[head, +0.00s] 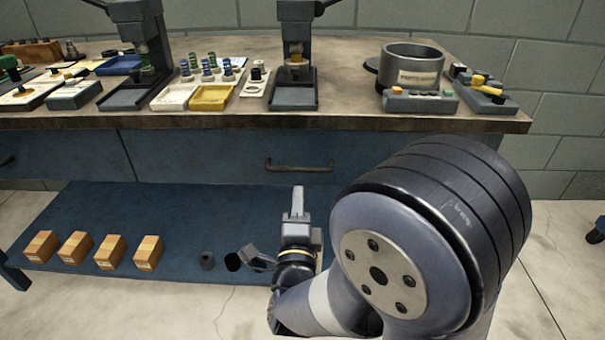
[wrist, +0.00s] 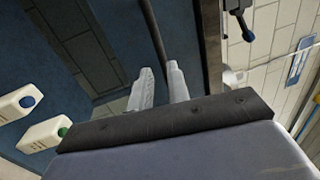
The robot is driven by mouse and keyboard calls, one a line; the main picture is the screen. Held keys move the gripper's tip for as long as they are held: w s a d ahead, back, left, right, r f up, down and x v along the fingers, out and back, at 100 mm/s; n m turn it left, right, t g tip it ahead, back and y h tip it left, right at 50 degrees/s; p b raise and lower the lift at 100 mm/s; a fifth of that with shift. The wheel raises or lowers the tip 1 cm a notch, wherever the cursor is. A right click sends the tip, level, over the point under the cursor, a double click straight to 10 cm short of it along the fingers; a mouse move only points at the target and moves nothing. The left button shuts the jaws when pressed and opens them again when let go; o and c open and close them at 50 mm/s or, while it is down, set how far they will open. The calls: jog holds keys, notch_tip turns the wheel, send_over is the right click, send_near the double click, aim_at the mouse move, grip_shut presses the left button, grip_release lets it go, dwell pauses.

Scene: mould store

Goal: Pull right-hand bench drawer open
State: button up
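The right-hand bench drawer (head: 220,157) is a blue front under the worktop. It looks shut, flush with the front beside it. Its dark bar handle (head: 300,168) runs level across it. My gripper (head: 297,190) is in front of the bench, just below the handle in the head view, its fingers pointing at the bench. In the wrist view the two pale fingers (wrist: 160,70) stand apart. The dark handle bar (wrist: 153,30) runs down to the gap between them. I see no finger closed on it, and cannot tell how far ahead the bar is.
The worktop (head: 350,122) above carries presses, a grey pot (head: 411,66) and small trays. The blue lower shelf (head: 130,200) holds several wooden blocks and dark cups. White bottles (wrist: 42,135) show in the wrist view.

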aim_at(300, 170)
jog(key=w, duration=0.3)
jog(key=w+r, duration=0.1)
jog(key=w, duration=0.5)
jog(key=shift+d+r, duration=0.15)
jog(key=shift+r, duration=0.2)
jog(key=shift+c, duration=0.4)
grip_shut()
